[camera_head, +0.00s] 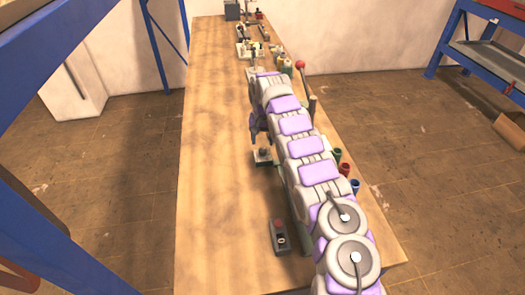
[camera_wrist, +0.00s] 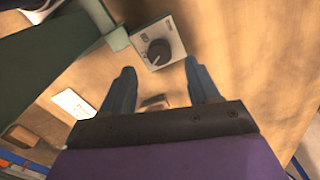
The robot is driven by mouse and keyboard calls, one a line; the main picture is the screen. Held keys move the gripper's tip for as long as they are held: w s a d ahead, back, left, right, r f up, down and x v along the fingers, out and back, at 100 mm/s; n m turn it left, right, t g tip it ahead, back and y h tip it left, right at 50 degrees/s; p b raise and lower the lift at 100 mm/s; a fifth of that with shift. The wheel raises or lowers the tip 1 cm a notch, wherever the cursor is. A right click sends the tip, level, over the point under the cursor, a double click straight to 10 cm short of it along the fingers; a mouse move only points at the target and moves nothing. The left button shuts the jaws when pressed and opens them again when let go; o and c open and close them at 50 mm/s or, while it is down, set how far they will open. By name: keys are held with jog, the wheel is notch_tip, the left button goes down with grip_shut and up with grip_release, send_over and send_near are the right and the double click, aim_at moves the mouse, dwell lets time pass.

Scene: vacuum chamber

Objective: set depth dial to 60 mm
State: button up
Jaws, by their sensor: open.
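The depth dial is a black round knob (camera_wrist: 158,52) on a light grey plate with small markings, in the upper middle of the wrist view. The markings are too small to read. A dark knob on a pale base (camera_head: 264,158) beside my arm in the head view looks like the same dial. My gripper (camera_wrist: 161,75) is open and empty. Its two dark fingers stand apart, with the knob ahead of their tips and roughly between them, not touching in the picture. In the head view my gripper (camera_head: 257,130) is small and partly hidden by my arm.
A dark green machine part (camera_wrist: 45,60) fills the left of the wrist view, close to the dial. A white card (camera_wrist: 73,103) lies nearby. On the wooden bench (camera_head: 215,200), a grey box with a red button (camera_head: 279,237) stands in front. The bench's left side is clear.

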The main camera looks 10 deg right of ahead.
aim_at(263, 150)
notch_tip(263, 150, down, 5)
jog(key=shift+r+b, duration=0.1)
jog(key=shift+b, duration=0.3)
jog(key=c, duration=1)
jog(key=shift+c, duration=0.2)
jog(key=shift+r+n+p, duration=0.1)
jog(key=shift+n+p, duration=0.2)
jog(key=shift+p, duration=0.1)
jog(key=shift+r+n+p, duration=0.1)
jog(key=shift+n+p, duration=0.8)
jog(key=shift+p, duration=0.05)
jog(key=shift+n+p, duration=1.35)
jog(key=shift+n, duration=0.45)
jog(key=shift+f, duration=0.2)
